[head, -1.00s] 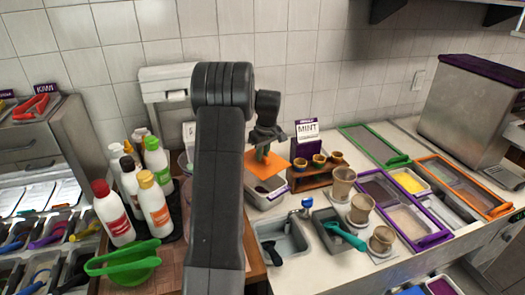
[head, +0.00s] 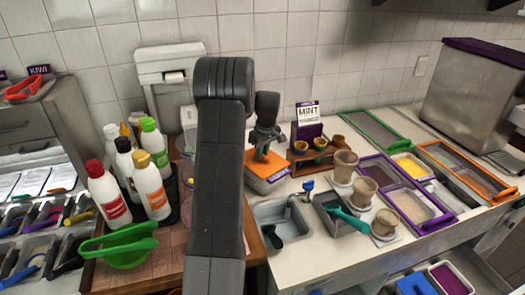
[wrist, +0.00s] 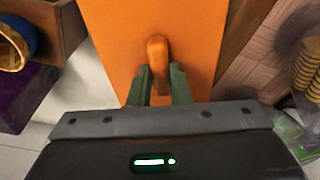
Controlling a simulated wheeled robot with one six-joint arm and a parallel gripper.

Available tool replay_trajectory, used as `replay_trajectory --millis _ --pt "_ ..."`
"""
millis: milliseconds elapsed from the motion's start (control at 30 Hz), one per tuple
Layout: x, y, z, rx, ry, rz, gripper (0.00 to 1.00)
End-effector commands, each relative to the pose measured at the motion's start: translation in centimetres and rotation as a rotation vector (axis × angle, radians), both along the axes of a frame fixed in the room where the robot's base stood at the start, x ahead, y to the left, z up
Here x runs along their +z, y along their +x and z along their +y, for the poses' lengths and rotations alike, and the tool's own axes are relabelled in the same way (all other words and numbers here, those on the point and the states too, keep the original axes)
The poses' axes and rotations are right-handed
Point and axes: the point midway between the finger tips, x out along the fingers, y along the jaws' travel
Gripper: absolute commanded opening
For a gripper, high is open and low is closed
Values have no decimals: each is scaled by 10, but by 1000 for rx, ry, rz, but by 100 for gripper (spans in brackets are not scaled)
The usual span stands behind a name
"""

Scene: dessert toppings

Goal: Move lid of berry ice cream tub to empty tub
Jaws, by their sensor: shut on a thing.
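My gripper (head: 264,148) is shut on the upright handle of the orange lid (head: 257,164). In the wrist view, the two green fingers (wrist: 160,90) clasp the handle, and the flat orange lid (wrist: 150,20) spreads out beyond them. In the head view, the lid lies over a white tub (head: 272,184) on the counter, hiding its opening. I cannot tell whether the lid touches the rim. The tub's contents are hidden, so I cannot tell whether it is the berry or the empty one. My arm hides part of the area left of it.
A wooden cup stand (head: 312,160) and a MINT sign (head: 308,118) stand close to the right of the tub. A metal sink (head: 284,222) is in front. Several sauce bottles (head: 151,186) stand left of my arm. Waffle cups (head: 365,190) are farther right.

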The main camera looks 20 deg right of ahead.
Motion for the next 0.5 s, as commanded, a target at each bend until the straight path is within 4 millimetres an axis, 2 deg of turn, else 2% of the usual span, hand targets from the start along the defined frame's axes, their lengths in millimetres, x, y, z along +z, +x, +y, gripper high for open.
replay_trajectory --millis 333,367,467,500 --pt "-3 0 0 0 0 0 0" --pt "-3 0 0 0 0 0 23" --pt "-3 0 0 0 0 0 43" --pt "-3 0 0 0 0 0 43"
